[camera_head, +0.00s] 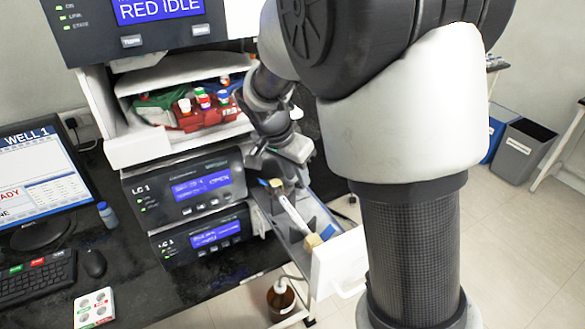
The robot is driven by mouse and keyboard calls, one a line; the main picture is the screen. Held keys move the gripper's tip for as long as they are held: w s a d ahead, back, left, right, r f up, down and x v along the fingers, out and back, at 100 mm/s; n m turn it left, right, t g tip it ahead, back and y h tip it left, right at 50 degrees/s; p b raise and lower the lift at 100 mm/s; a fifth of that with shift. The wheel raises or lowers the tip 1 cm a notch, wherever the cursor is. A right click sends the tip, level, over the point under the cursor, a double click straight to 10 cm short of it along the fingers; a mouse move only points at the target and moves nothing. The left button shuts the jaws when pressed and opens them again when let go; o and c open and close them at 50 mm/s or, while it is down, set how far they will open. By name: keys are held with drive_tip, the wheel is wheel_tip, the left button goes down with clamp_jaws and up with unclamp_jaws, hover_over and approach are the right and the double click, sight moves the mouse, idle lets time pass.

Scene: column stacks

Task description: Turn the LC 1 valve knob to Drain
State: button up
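The LC 1 unit (187,187) is a dark module with a lit blue display, in the middle of the left stack. I cannot make out a valve knob or a Drain mark; they may be hidden by my arm or too small to see. My gripper (277,180) is at the right side of the LC 1 unit, above an open drawer (338,268). Its fingers are small and partly hidden, so I cannot tell whether they are open or touching anything.
A white-handled item (293,214) with a tan end lies in the drawer. A second module (205,238) sits below. Coloured-capped bottles (203,98) stand on the shelf above. A monitor (42,178), keyboard (38,281) and mouse (92,263) are at left. Bins (523,150) stand at right.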

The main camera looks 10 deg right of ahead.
drive_tip(key=shift+d+f, duration=0.15)
drive_tip(key=shift+f, duration=0.2)
clamp_jaws()
drive_tip(key=shift+d+f+n+t+y+b, duration=0.15)
drive_tip(key=shift+n+t+y+b, duration=0.15)
drive_tip(key=shift+n+b, duration=0.55)
drive_tip(key=shift+r+n+t+y, duration=0.2)
drive_tip(key=shift+n+t+y, duration=0.2)
drive_tip(key=shift+n, duration=1.05)
unclamp_jaws()
drive_tip(key=shift+s, duration=0.1)
